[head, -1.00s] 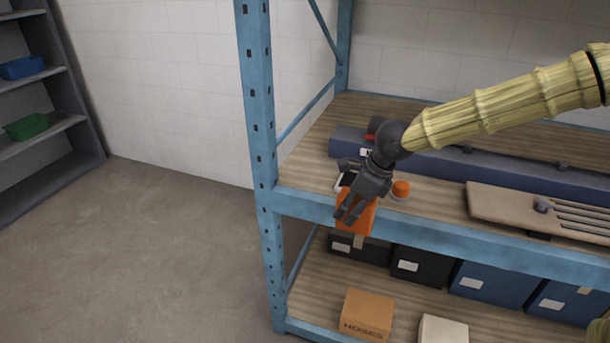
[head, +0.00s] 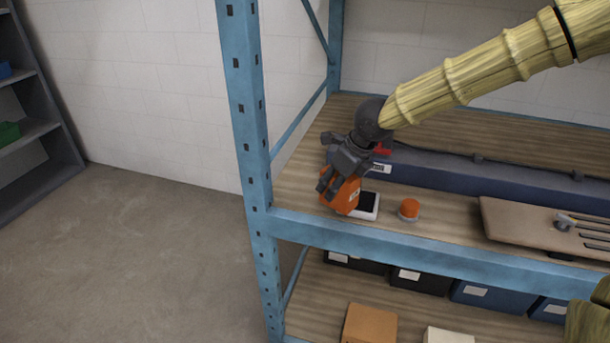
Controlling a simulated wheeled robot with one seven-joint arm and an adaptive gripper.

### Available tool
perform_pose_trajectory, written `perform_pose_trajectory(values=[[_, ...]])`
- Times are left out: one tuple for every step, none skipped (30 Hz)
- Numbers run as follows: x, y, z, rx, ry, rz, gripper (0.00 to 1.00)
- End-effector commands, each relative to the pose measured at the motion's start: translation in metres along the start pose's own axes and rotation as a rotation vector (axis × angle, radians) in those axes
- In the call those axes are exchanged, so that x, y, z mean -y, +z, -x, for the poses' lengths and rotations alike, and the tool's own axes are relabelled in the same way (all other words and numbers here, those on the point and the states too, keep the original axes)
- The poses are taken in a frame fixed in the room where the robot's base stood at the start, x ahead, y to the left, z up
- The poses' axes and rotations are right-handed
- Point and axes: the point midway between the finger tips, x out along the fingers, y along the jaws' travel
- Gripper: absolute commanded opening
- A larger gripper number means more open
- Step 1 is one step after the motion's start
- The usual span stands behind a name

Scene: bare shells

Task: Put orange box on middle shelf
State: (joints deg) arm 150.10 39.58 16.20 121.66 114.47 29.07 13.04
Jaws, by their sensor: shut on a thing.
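The orange box (head: 343,197) is in the head view at the left end of the blue-framed rack's middle shelf (head: 300,193). My gripper (head: 338,182) is shut on the box from above, with its dark fingers on the box's upper part. The box is slightly tilted and lies over the shelf boards, inside the front blue beam. I cannot tell whether its underside touches the boards.
A white item with a dark top (head: 367,205) is close to the right of the box. An orange-topped round thing (head: 409,209) stands farther right. A long blue case (head: 480,178) lies behind. A blue upright (head: 243,110) stands left.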

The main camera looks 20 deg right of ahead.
Motion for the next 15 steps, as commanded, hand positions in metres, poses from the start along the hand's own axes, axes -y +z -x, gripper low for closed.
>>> perform_pose_trajectory(values=[[0.002, 0.008, -0.004, -0.002, -0.001, 0.002, 0.20], [0.003, 0.012, -0.006, -0.003, 0.000, 0.003, 0.20], [0.003, 0.018, -0.009, -0.002, 0.000, 0.004, 0.20], [0.005, 0.022, -0.011, -0.002, 0.000, 0.003, 0.20], [0.006, 0.026, -0.013, -0.003, 0.000, 0.003, 0.20], [0.007, 0.032, -0.015, -0.003, -0.001, 0.003, 0.20], [0.009, 0.036, -0.018, -0.003, -0.001, 0.002, 0.20], [0.010, 0.039, -0.020, -0.003, 0.000, 0.001, 0.20], [0.012, 0.045, -0.023, -0.002, -0.001, 0.001, 0.20], [0.013, 0.050, -0.025, -0.002, -0.001, 0.002, 0.20], [0.014, 0.054, -0.027, -0.002, -0.001, 0.002, 0.20], [0.015, 0.060, -0.030, -0.001, -0.001, 0.001, 0.20], [0.016, 0.064, -0.033, -0.001, 0.000, 0.001, 0.20], [0.017, 0.068, -0.035, -0.002, -0.001, 0.001, 0.20], [0.019, 0.074, -0.037, -0.002, -0.002, 0.001, 0.20]])
